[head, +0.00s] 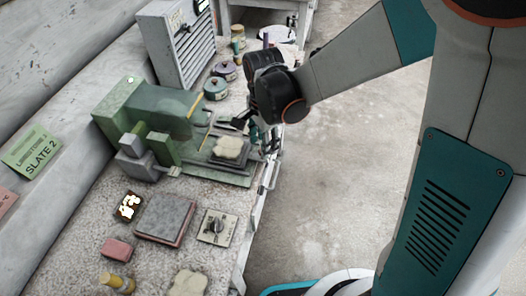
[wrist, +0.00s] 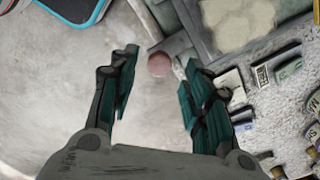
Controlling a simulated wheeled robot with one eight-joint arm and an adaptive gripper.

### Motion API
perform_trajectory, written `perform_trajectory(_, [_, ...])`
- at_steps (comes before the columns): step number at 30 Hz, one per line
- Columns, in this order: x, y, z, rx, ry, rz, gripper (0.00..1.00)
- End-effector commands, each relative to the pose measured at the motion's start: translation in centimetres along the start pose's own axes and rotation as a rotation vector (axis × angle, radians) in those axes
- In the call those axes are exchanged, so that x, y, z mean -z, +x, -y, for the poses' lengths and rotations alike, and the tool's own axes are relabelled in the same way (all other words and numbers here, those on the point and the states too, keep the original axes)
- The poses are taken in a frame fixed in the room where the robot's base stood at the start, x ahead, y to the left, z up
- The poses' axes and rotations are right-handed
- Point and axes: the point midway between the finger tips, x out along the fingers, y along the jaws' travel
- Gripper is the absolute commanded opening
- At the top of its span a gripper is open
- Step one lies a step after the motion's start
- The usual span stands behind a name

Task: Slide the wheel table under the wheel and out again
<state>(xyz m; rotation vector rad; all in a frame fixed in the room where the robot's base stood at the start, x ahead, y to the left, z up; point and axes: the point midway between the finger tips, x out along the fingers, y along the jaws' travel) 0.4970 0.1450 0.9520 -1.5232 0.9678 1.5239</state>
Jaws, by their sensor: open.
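A green machine (head: 150,110) stands on the bench, with a low table (head: 215,172) at its right side. A pale, lumpy slab (head: 230,149) lies on the table; it also shows at the top of the wrist view (wrist: 238,18). I cannot make out the wheel clearly. My gripper (head: 257,138) is at the table's far right end, beside the slab. In the wrist view my gripper (wrist: 160,85) is open and empty. A round reddish knob (wrist: 159,65) shows between and just beyond its fingertips, apparently untouched. The head view hides the knob behind my gripper.
A grey vented box (head: 178,42) and several lidded pots (head: 216,88) stand behind the machine. A dark flat block (head: 165,217), a dial plate (head: 216,227) and a yellow jar (head: 117,280) lie nearer. Open floor (head: 335,160) is right of the bench edge.

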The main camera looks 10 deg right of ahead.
Motion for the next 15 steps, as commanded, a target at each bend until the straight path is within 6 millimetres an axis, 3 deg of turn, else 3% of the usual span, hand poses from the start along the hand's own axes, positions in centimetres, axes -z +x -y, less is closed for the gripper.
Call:
perform_trajectory(1, [0.0,1.1,0.0,0.0,0.0,0.0,0.44])
perform_trajectory(6, [0.0,2.4,0.0,0.0,0.0,0.0,0.44])
perform_trajectory(15, [0.0,2.8,0.0,0.0,0.0,0.0,0.44])
